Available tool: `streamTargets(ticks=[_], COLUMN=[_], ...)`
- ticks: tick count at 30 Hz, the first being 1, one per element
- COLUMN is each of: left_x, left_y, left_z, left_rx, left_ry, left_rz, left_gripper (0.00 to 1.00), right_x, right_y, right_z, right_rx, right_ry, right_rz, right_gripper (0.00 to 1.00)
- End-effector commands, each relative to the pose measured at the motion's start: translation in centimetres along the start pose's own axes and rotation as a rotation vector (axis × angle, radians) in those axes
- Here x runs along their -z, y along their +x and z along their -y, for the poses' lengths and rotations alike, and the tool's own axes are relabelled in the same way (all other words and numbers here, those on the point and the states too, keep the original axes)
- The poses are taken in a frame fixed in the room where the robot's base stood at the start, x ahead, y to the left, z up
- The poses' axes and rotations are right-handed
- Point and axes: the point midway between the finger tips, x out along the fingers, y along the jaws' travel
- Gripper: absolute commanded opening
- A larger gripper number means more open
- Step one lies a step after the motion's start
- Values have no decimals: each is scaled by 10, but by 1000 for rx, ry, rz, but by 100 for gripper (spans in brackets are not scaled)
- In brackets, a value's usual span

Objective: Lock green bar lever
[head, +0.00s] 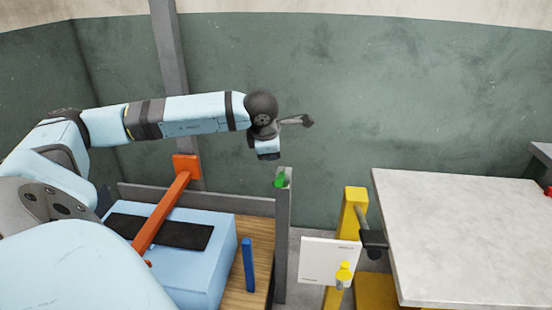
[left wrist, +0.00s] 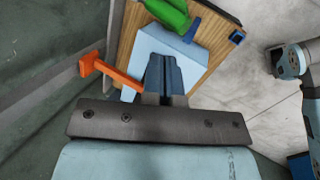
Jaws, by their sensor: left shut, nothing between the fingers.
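The green bar lever shows as a small green piece (head: 281,180) at the top of a grey post (head: 284,240) in the head view. In the left wrist view a larger green piece (left wrist: 170,12) is cut off by the top edge. My left gripper (head: 268,157) points down above and slightly left of the green piece, apart from it in the head view. In the left wrist view its fingers (left wrist: 165,75) are together and empty. Most of the lever is hidden or out of frame. My right gripper is not in view.
A blue post (head: 248,265) stands on the wooden table. A yellow post (head: 353,215), a white panel (head: 325,258) and a pale tabletop (head: 460,230) are at right.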

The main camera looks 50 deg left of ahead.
Motion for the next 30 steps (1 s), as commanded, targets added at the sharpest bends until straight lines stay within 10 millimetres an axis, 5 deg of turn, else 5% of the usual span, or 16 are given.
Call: streamTargets(ticks=[9, 30], left_x=[3, 3], left_y=[-33, -34], left_z=[14, 15], left_rx=[-2, -4], left_ry=[-1, -2], left_rz=[0, 1], left_gripper=[0, 0], right_x=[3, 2], right_y=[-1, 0], right_z=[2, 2], right_rx=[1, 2], right_ry=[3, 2], right_rz=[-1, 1], right_gripper=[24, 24])
